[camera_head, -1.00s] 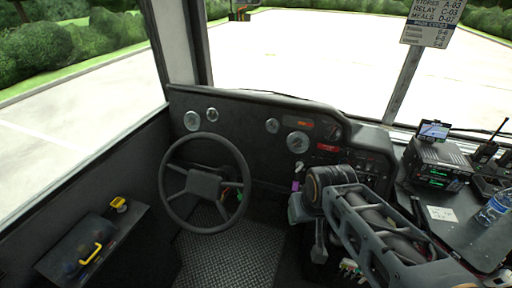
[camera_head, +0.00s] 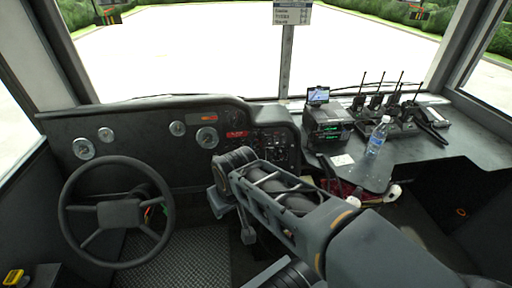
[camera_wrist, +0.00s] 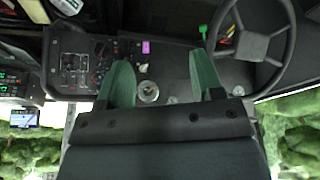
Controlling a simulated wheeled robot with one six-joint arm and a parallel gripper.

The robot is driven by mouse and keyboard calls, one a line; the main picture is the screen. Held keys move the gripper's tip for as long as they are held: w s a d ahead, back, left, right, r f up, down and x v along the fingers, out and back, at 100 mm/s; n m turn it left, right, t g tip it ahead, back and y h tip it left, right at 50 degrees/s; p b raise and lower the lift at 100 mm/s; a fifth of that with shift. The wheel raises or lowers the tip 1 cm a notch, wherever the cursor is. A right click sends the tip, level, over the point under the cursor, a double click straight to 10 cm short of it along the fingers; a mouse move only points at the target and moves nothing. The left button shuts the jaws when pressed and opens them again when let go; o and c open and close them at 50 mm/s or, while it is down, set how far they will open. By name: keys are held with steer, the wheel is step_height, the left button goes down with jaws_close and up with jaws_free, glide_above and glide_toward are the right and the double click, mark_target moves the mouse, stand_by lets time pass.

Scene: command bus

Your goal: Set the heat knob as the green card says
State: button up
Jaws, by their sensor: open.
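The dashboard control panel (camera_head: 279,150) stands right of the steering wheel, behind my arm. In the wrist view, which is upside down, the panel (camera_wrist: 76,62) shows several small dark knobs and switches. I cannot tell which knob is the heat knob, and its setting is unreadable.
The steering wheel (camera_head: 118,212) is at left. A radio unit (camera_head: 328,124), a water bottle (camera_head: 379,135) and several handheld radios stand on the desk (camera_head: 430,150) at right.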

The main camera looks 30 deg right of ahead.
steer(key=shift+c, duration=0.4)
steer(key=shift+d+f, duration=0.2)
steer(key=shift+f, duration=0.15)
steer(key=shift+c, duration=0.8)
steer(key=d+f, duration=0.1)
steer(key=f, duration=0.1)
steer(key=w+d+f+m+g+b, duration=0.1)
steer(key=f, duration=0.1)
steer(key=d+f+g, duration=0.1)
steer(key=f, duration=0.2)
steer(key=shift+w+m+b, duration=0.3)
steer(key=shift+w+b, duration=0.05)
steer(key=shift+b, duration=0.05)
steer(key=shift+c, duration=1)
steer(key=n+t+h+b, duration=0.2)
steer(key=n+t+h, duration=0.75)
steer(key=n, duration=0.65)
glide_toward(257, 146)
steer(key=shift+t+y, duration=0.45)
steer(key=shift+y, duration=0.1)
steer(key=x, duration=0.9)
steer(key=shift+s+d+f, duration=0.1)
steer(key=shift+s+d, duration=0.2)
steer(key=shift+d, duration=0.05)
